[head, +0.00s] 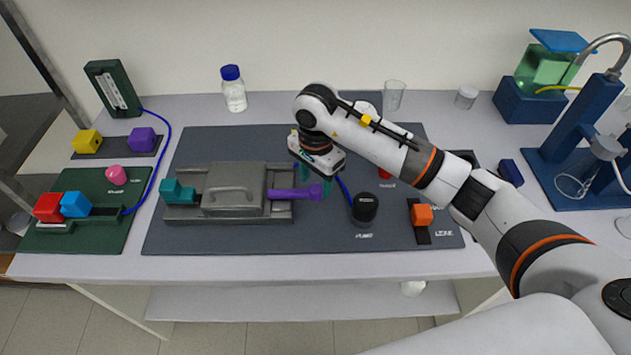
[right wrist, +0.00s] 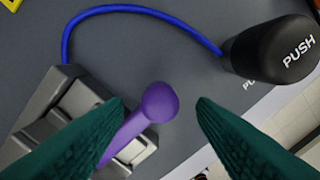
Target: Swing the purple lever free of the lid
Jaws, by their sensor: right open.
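The purple lever (head: 296,192) lies across the right end of the grey lidded box (head: 233,190), its round knob pointing right. In the right wrist view the lever's knob (right wrist: 159,102) shows between my teal fingertips. My right gripper (head: 314,185) is open around the knob end; whether a finger touches it I cannot tell. It also shows in the right wrist view (right wrist: 165,108). The lid (head: 232,180) lies flat on the box, with a handle on top. My left gripper is not in view.
A black push knob (head: 365,207) stands right of the lever, with a blue tube (head: 344,188) near it. An orange block (head: 421,215) sits further right. A green board (head: 90,210) with coloured blocks lies left. The dark mat's front strip is clear.

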